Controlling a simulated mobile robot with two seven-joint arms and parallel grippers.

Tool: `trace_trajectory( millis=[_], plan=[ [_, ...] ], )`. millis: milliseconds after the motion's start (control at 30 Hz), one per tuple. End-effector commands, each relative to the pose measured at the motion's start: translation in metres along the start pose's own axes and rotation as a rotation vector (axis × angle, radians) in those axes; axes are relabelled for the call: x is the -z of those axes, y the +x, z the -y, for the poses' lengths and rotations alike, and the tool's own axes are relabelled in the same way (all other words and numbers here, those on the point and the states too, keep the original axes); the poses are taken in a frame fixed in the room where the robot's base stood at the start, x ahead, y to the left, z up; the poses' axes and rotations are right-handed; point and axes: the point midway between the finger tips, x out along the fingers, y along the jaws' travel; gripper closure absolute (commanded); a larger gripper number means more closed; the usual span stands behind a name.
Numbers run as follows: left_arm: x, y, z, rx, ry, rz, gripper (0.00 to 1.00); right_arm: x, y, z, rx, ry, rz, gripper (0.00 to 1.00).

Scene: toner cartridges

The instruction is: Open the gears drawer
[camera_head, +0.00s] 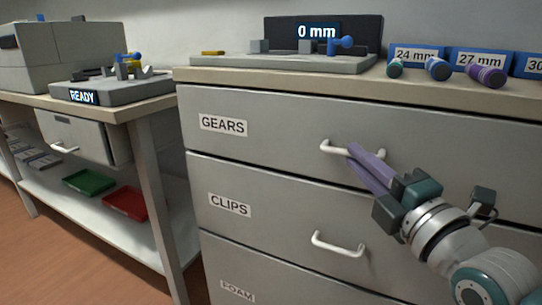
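The gears drawer (270,132) is the top drawer of a grey cabinet, with a "GEARS" label (223,125) at its left. It looks shut, its front in line with the drawers below. Its white bar handle (334,149) is partly hidden behind my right gripper's fingers. My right gripper (350,153) comes in from the lower right, and its purple fingertips are at the middle of that handle, one above the other. The fingers look close together, but whether they are closed on the bar I cannot tell. My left gripper is not in view.
The clips drawer (270,215) with its own handle (338,244) and the foam drawer (265,280) lie below. A "0 mm" gauge (317,32) and several small rollers (437,68) stand on the cabinet top. A workbench (150,108) with trays stands at left.

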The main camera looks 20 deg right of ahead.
Motion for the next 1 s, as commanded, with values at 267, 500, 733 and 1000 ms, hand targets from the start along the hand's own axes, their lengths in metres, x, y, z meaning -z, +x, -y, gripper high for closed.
trace_trajectory(
  millis=[267,500,733,1000],
  plan=[
    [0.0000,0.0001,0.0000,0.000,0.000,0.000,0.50,0.0001,-0.0002,0.0000,0.000,0.000,0.000,1.00],
    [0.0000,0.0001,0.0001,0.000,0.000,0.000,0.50,0.0001,-0.0002,0.0000,0.000,0.001,0.000,1.00],
    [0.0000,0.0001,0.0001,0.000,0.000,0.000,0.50,0.0001,-0.0002,-0.0001,0.000,0.000,0.000,1.00],
    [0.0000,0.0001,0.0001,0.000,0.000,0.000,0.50,0.0001,-0.0002,-0.0001,0.000,0.000,0.000,1.00]
  ],
)
